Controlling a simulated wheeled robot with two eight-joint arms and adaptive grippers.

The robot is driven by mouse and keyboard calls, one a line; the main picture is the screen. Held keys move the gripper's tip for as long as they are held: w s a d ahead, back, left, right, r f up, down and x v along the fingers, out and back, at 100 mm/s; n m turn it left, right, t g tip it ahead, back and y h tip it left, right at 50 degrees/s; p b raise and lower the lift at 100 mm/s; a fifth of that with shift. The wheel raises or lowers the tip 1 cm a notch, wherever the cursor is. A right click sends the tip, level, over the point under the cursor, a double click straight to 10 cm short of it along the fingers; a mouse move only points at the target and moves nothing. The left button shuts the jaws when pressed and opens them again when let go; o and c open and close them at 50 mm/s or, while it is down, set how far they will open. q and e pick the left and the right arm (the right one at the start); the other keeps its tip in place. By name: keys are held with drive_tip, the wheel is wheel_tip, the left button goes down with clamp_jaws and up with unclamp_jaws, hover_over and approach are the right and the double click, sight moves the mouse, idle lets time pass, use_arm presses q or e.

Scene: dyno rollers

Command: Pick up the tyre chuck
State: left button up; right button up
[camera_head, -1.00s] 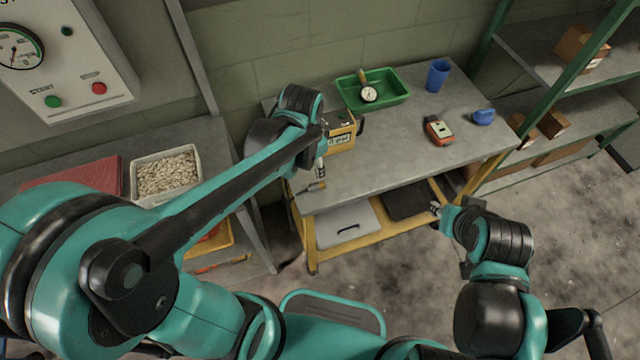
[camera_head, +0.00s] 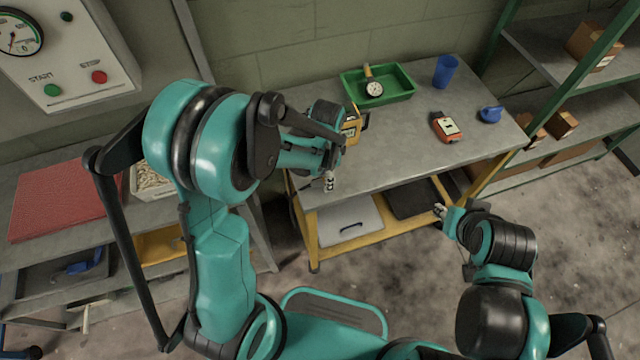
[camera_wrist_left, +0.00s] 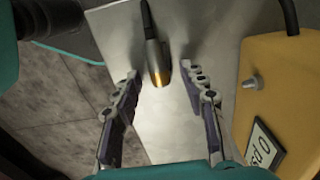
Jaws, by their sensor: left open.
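The tyre chuck (camera_wrist_left: 157,62), a grey metal piece with a brass-coloured band and a dark narrow end, lies on the grey bench (camera_wrist_left: 175,130) in the left wrist view. My left gripper (camera_wrist_left: 163,76) is open, its two fingers on either side of the chuck and apart from it. Whether the fingertips are down at the chuck's height is hard to tell. In the head view my left gripper (camera_head: 329,183) is over the bench's front left part, and my arm hides the chuck. My right gripper (camera_head: 440,211) is small, in front of the bench; its jaws are unclear.
A yellow box (camera_wrist_left: 280,85) stands close to the right of my left gripper. On the bench are a green tray (camera_head: 400,97) with a dial gauge (camera_head: 374,90), a blue cup (camera_head: 445,71), an orange device (camera_head: 446,128) and a blue item (camera_head: 490,114).

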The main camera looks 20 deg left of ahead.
use_arm(q)
drive_tip(key=shift+c, duration=1.2)
clamp_jaws()
